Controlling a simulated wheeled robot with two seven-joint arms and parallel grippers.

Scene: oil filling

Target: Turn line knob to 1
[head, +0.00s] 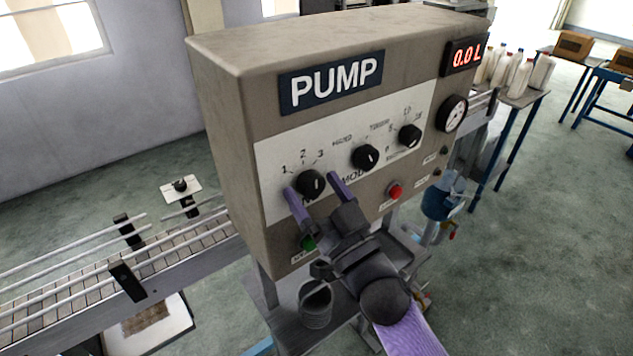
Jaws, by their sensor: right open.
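The line knob (311,183) is a round black knob at the left of the pump's pale panel (268,155), under the marks 1, 2 and 3. A small pale mark shows on its right part; I cannot tell for sure which number it points to. My right gripper (313,186) has its two purple fingers spread, one to the left of the knob and one to the right. It is open; whether either finger touches the knob is unclear. My left gripper is not in view.
The pump box (235,65) has two more black knobs (365,157) (410,135), a gauge (452,114), a red button (395,191) and a display (467,56) reading 0.0 L. A green button (308,244) sits below my fingers. A conveyor (170,255) runs at left.

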